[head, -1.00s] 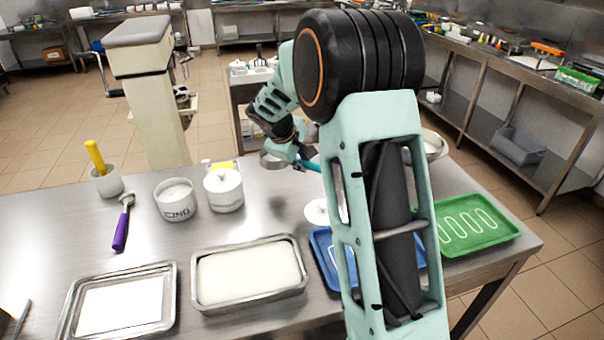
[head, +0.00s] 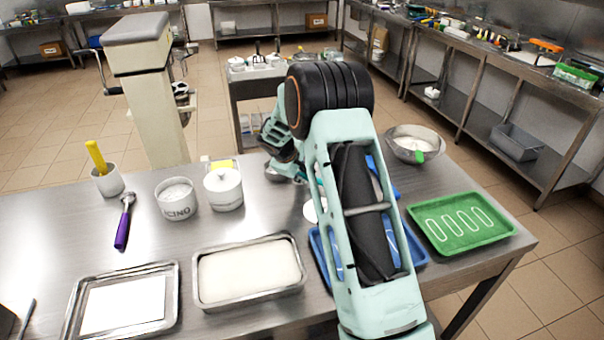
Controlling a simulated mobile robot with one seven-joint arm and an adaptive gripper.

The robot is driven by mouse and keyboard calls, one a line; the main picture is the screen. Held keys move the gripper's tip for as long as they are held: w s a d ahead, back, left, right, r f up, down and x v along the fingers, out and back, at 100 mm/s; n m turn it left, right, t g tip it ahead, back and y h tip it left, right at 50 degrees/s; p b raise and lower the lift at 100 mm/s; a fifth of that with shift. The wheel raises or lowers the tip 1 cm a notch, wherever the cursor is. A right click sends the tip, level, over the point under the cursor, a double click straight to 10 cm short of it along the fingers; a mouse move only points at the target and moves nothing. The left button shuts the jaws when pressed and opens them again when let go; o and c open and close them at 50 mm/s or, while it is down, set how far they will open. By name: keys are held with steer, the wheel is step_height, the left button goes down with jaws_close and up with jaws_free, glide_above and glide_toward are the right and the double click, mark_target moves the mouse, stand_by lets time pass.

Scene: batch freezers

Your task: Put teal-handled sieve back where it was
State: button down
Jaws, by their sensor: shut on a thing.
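The teal-handled sieve is mostly hidden behind my arm. Its metal bowl (head: 274,174) shows just left of my gripper, low near the far edge of the steel table, and a small part of the teal handle shows to the right. My gripper (head: 298,172) is shut on the sieve, with its fingertips largely hidden by my arm. I cannot tell whether the sieve touches the table. A white round item (head: 310,211) lies below it, partly covered by my arm.
A lidded white pot (head: 223,188) and a labelled white tub (head: 177,199) stand left of my gripper. A metal bowl with a green-ended tool (head: 413,143) and a green tray (head: 462,224) are right. A blue tray (head: 417,250) lies under my arm. A filled metal pan (head: 249,295) is in front.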

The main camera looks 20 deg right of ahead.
steer(key=shift+f, duration=0.15)
steer(key=c, duration=2.2)
jaws_free()
steer(key=shift+r, duration=0.2)
steer(key=shift+s+a+r, duration=0.1)
steer(key=shift+r, duration=0.15)
steer(key=b+v, duration=0.1)
steer(key=v, duration=1)
steer(key=shift+s+a+r, duration=0.1)
steer(key=shift+s+r, duration=0.05)
steer(key=shift+r, duration=0.05)
